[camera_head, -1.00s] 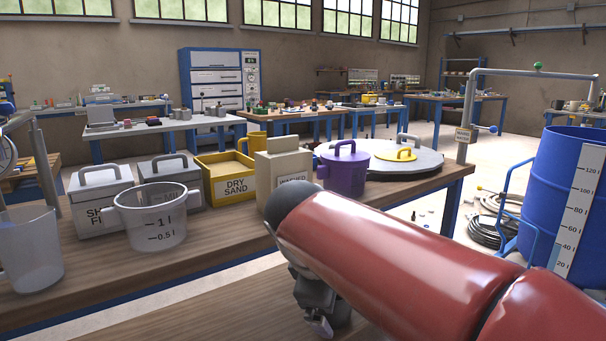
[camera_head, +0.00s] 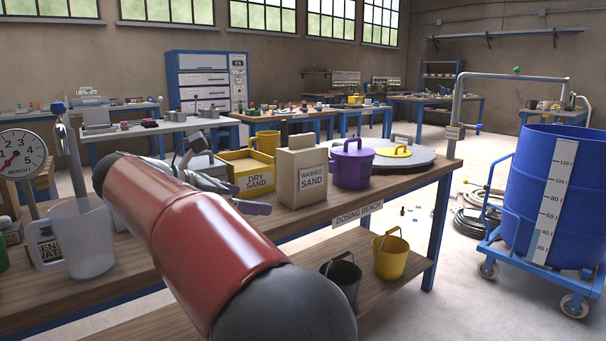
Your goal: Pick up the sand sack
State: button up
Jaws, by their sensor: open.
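The sand sack (camera_head: 300,178) is a beige, upright block-shaped bag labelled WASHED SAND, standing on the dosing bench (camera_head: 330,222). My red arm reaches in from the bottom of the picture. My gripper (camera_head: 232,192) is to the left of the sack, above the bench, with its grey fingers apart and nothing seen between them. One fingertip points toward the lower left side of the sack, with a small gap visible in the picture. My arm hides part of the gripper and some containers behind it.
A clear jug (camera_head: 82,240) and dial scale (camera_head: 20,152) are at left. Buckets (camera_head: 391,256) sit on the lower shelf.

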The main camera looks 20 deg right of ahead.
aim_at(302, 168)
jog(key=i+l, duration=0.65)
jog(key=i, duration=0.15)
